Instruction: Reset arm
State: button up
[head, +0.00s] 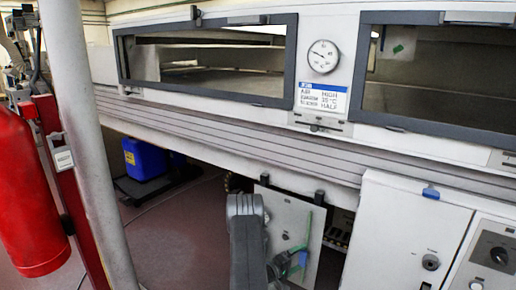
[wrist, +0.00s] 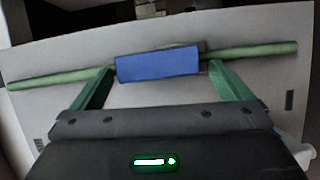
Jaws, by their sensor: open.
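My gripper (wrist: 161,70) is open in the wrist view. Its two green fingers stand on either side of a blue grip block (wrist: 158,65) on a long green bar (wrist: 258,51). The bar runs across a pale grey panel (wrist: 60,52). Whether the fingertips touch the block or bar cannot be told. In the head view my grey arm reaches down to the same panel (head: 283,213), which stands under the tunnel with dark tabs at its top edge. My arm hides part of the panel there.
The tunnel has two framed windows (head: 205,60) and a round gauge (head: 323,56) above a label (head: 322,97). A white cabinet (head: 405,230) stands right of the panel. A red extinguisher (head: 28,195), a grey post (head: 85,140) and a blue container (head: 144,158) are at left.

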jog(key=m+y, duration=0.1)
jog(key=d+r+m+p, duration=0.1)
jog(key=m, duration=0.1)
jog(key=shift+s+m+y, duration=0.3)
jog(key=shift+s+y, duration=0.1)
jog(key=m+y, duration=0.1)
jog(key=d+m, duration=0.1)
jog(key=m, duration=0.1)
jog(key=shift+s+f+y, duration=0.15)
jog(key=shift+s+y, duration=0.2)
jog(key=shift+y, duration=0.05)
jog(key=m, duration=0.1)
jog(key=m+y+b, duration=0.1)
jog(key=d+m+y+b, duration=0.1)
jog(key=shift+s+f+m+t, duration=0.3)
jog(key=shift+s+f, duration=0.05)
jog(key=shift+f, duration=0.05)
jog(key=shift+s+d+f+m+t+y+b, duration=0.15)
jog(key=shift+m+t+y+b, duration=0.2)
jog(key=shift+m+b, duration=0.4)
jog(key=shift+s+d+f+m+t+y+b, duration=0.15)
jog(key=shift+m+y+b, duration=0.3)
jog(key=shift+b, duration=0.5)
jog(key=shift+w, duration=0.1)
jog(key=shift+r, duration=0.1)
